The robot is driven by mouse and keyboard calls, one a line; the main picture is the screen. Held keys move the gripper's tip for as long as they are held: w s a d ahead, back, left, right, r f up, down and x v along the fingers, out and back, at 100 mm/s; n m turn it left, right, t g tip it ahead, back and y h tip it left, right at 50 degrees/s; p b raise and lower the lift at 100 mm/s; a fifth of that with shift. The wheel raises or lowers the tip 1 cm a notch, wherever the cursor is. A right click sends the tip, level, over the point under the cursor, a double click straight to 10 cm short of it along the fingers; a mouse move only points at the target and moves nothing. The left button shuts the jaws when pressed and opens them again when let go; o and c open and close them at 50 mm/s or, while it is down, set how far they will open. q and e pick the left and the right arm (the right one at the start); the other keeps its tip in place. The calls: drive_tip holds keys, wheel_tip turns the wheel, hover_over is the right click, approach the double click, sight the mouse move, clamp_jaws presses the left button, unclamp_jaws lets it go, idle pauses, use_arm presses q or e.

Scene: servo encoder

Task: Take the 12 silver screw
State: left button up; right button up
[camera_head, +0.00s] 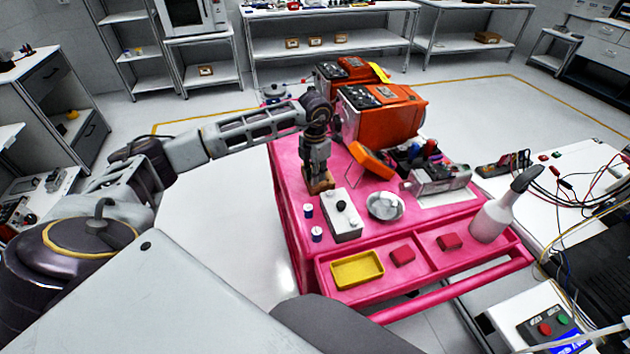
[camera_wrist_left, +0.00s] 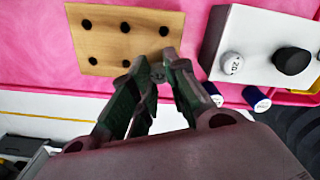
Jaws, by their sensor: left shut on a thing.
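My left gripper (camera_head: 318,181) is over the left part of the pink cart (camera_head: 290,235), at a wooden block (camera_head: 327,183). In the left wrist view its fingertips (camera_wrist_left: 158,68) are close together at the lower right edge of the wooden block (camera_wrist_left: 150,28), which has several dark holes. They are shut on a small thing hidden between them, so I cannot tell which. A white box (camera_head: 344,226) stands beside the block. In the left wrist view it bears a silver round head marked "20" (camera_wrist_left: 232,63) and a black knob (camera_wrist_left: 292,60). No mark "12" is readable. My right gripper is not in view.
Two small blue-and-white cylinders (camera_head: 317,234) stand left of the white box. The front tray holds a yellow bin (camera_head: 357,269) and red blocks (camera_head: 402,256).

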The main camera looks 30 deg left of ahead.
use_arm(q)
drive_tip(key=shift+r+p, duration=1.15)
drive_tip(key=shift+r, duration=1.15)
